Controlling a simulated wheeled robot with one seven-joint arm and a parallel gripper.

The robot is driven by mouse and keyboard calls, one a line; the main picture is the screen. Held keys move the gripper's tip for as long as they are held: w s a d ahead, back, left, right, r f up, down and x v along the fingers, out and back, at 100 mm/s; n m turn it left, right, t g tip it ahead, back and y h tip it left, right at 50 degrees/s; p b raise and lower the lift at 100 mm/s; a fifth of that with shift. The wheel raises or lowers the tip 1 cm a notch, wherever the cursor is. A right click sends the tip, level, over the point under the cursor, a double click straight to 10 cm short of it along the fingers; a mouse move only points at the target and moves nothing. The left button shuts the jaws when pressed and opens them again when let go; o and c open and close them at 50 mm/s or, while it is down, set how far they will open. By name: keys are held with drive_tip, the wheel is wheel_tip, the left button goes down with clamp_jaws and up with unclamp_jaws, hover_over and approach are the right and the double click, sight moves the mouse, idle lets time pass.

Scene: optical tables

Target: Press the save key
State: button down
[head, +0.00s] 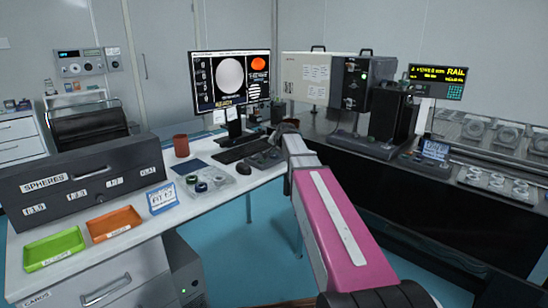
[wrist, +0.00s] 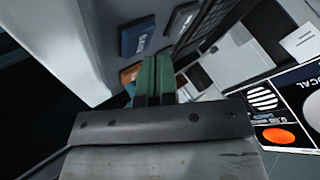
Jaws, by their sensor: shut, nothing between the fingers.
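My gripper (wrist: 156,62) is shut and empty; its two green fingers lie side by side in the wrist view. They reach over a grey panel with a blue key (wrist: 137,37), a dark blue-grey key (wrist: 183,18) and an orange key (wrist: 130,74). The orange key is closest to the fingers and partly hidden by them; I cannot tell whether they touch. No key label is readable, so I cannot tell which is the save key. In the head view, my arm ends near a small dark keypad (head: 265,158) on the white desk.
The monitor (head: 230,78) stands behind the keyboard (head: 238,150), and its screen also fills the lower right of the wrist view (wrist: 290,105). A mouse (head: 243,168) and a tray of round parts (head: 206,182) are to the left. A dark bench with instruments (head: 400,165) stands at right.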

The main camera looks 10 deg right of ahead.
sight(275, 156)
drive_tip(key=shift+r, duration=0.25)
drive_tip(key=shift+r, duration=0.1)
drive_tip(key=shift+r, duration=2.45)
drive_tip(key=shift+s, duration=0.15)
